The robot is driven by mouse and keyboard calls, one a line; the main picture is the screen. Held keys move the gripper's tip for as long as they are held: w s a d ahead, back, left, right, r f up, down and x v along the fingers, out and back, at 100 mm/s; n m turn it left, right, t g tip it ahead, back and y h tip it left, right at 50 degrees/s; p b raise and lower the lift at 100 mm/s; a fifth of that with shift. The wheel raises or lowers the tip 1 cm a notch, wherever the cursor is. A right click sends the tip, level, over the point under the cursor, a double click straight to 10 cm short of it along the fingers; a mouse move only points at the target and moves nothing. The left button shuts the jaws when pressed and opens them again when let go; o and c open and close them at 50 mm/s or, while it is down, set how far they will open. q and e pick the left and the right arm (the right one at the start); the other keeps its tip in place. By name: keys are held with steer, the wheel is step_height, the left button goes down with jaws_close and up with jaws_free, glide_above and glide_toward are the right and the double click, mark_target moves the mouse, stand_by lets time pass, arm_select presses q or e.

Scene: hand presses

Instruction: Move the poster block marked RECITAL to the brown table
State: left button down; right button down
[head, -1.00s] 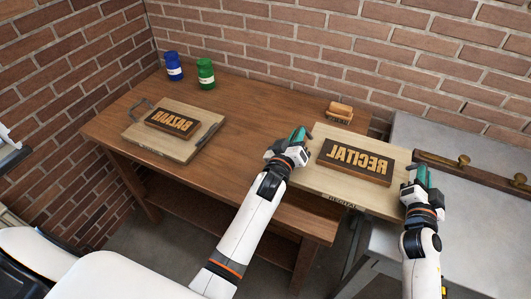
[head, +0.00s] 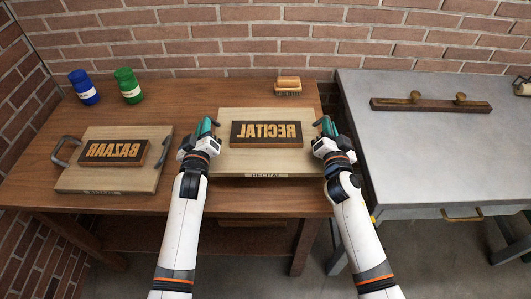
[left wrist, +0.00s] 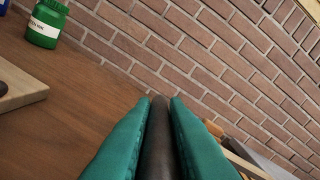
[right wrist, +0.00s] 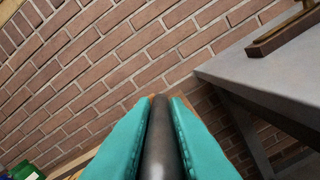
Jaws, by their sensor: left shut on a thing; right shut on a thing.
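The RECITAL poster block (head: 225,160) is a pale board with a dark raised plate of mirrored letters and a RECITAL label on its front edge. It is level over the right part of the brown table (head: 185,116); a dark shadow shows under its front edge, and I cannot tell whether it touches the top. My left gripper (head: 210,128) is shut on its left handle, a dark bar (left wrist: 159,140) between the teal fingers in the left wrist view. My right gripper (head: 324,128) is shut on its right handle (right wrist: 158,140).
The BAZAAR block (head: 150,178) lies on the brown table at the left. Blue (head: 84,88) and green (head: 128,86) jars stand behind it. A small wooden-topped block (head: 288,86) is at the back right. A grey metal table (head: 440,150) with a knobbed bar (head: 430,103) stands right.

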arm_select(q)
steer(key=shift+r, duration=0.1)
arm_select(e)
steer(key=shift+r, duration=0.1)
